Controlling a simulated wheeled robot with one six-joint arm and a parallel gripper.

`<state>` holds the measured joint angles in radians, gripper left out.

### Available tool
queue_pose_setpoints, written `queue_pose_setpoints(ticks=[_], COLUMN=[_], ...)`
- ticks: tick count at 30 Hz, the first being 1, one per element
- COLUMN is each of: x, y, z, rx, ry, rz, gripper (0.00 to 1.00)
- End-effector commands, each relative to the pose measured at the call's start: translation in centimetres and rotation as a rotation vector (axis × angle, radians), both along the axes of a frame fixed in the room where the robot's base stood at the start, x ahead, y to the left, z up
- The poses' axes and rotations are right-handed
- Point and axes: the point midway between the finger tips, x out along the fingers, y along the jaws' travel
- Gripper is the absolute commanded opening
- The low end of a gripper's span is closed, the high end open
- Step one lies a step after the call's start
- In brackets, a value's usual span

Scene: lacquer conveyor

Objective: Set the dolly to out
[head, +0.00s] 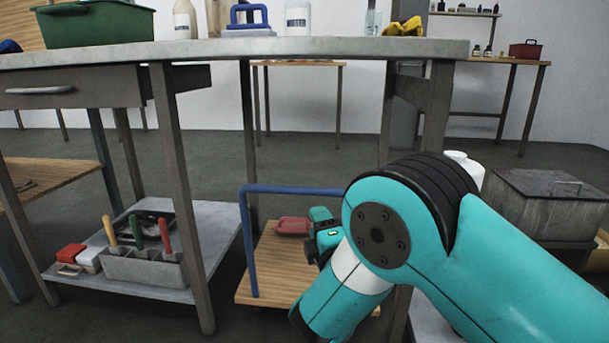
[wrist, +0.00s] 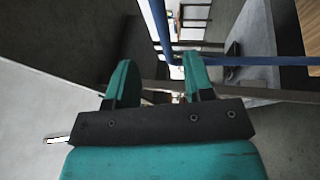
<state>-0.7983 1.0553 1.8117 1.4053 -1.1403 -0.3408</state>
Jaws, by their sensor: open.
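The dolly (head: 268,278) is a low wooden platform on the floor under the workbench, with a blue tubular handle (head: 290,190) rising from it. A dull red item (head: 293,226) lies on its deck. My gripper (head: 318,222) is low over the right part of the dolly, below the handle's top bar, partly hidden by my arm. In the wrist view my gripper (wrist: 158,84) has its two teal fingers apart with nothing held between them. Blue handle tubing (wrist: 262,61) shows beyond the fingers; I cannot tell how near it is.
The workbench (head: 230,48) stands over the dolly, its steel legs close on both sides. A lower shelf (head: 205,218) holds a grey caddy of tools (head: 145,268). A lidded metal bin (head: 548,205) stands at right. Open floor lies behind the bench.

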Motion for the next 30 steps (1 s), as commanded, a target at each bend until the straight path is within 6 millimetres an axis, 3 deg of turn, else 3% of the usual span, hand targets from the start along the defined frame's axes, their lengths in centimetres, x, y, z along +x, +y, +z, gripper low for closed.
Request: queue_pose_setpoints(ticks=[1,23,30], x=[0.4,3.4,6.2], y=[0.1,1.2,2.2], z=[0.8,1.4,1.3], rx=[-0.001,-0.001,0.005], ry=[0.001,0.001,-0.004], rz=[-0.001,-0.001,-0.003], gripper=[0.48,0.48,0.48])
